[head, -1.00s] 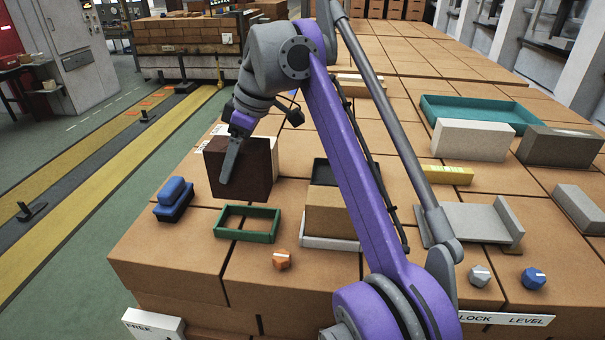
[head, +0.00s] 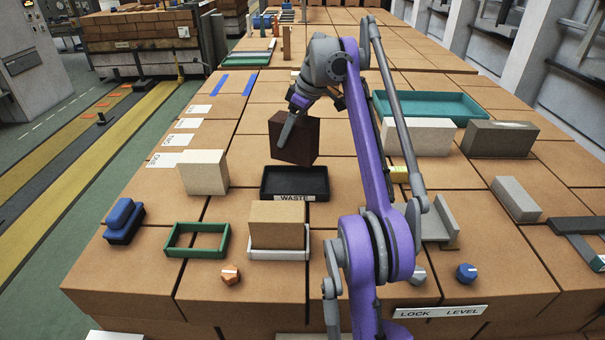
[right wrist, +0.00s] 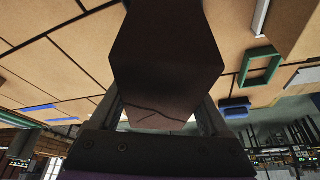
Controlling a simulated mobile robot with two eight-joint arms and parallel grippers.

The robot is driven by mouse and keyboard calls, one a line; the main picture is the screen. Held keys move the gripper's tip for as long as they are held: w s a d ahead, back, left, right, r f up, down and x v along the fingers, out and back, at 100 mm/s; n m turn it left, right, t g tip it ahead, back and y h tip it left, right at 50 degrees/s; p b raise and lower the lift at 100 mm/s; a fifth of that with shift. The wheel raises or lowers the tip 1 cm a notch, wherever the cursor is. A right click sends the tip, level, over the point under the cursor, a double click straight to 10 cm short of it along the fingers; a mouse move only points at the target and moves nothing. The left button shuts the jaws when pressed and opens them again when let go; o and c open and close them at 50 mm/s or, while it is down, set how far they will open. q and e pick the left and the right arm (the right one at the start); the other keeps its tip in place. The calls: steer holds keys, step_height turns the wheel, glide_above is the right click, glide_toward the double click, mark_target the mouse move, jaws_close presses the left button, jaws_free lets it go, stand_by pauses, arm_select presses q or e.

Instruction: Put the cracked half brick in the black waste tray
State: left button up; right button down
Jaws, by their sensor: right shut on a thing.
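The dark brown half brick (head: 300,140) is held in my right gripper (head: 288,128), off the surface. In the right wrist view the brick (right wrist: 165,55) sits between the two fingers, and a thin crack line shows across its near face. The black waste tray (head: 295,196), labelled WASTE, lies on the brick-topped surface. In the head view it appears just below and in front of the held brick; I cannot tell whether the brick is directly over it. The tray looks empty. My left gripper is not in view.
A tan brick (head: 289,219) in a white tray (head: 279,253) stands in front of the waste tray. A cream brick (head: 203,173) stands to the left. A green frame (head: 198,251), blue block (head: 123,221), teal tray (head: 440,104) and grey bricks (head: 515,198) surround the area.

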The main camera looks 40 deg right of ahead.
mark_target(291, 151)
steer(key=f+b, duration=0.1)
steer(key=f, duration=0.1)
steer(key=f+b, duration=0.1)
steer(key=f, duration=0.2)
steer(key=shift+s+a+f, duration=0.1)
steer(key=shift+s+a, duration=0.05)
steer(key=shift+a, duration=0.05)
steer(key=shift+s+f, duration=0.1)
steer(key=shift+f, duration=0.2)
steer(key=f, duration=0.1)
steer(key=f+b, duration=0.1)
steer(key=f, duration=0.1)
steer(key=shift+w+f+b, duration=0.25)
steer(key=shift+f+b, duration=0.05)
steer(key=shift+b, duration=0.05)
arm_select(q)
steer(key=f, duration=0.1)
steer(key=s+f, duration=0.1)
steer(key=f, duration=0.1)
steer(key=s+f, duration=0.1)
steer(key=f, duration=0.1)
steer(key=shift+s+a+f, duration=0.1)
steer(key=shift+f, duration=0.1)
arm_select(e)
steer(key=shift+s, duration=0.15)
steer(key=shift+f, duration=0.1)
jaws_free()
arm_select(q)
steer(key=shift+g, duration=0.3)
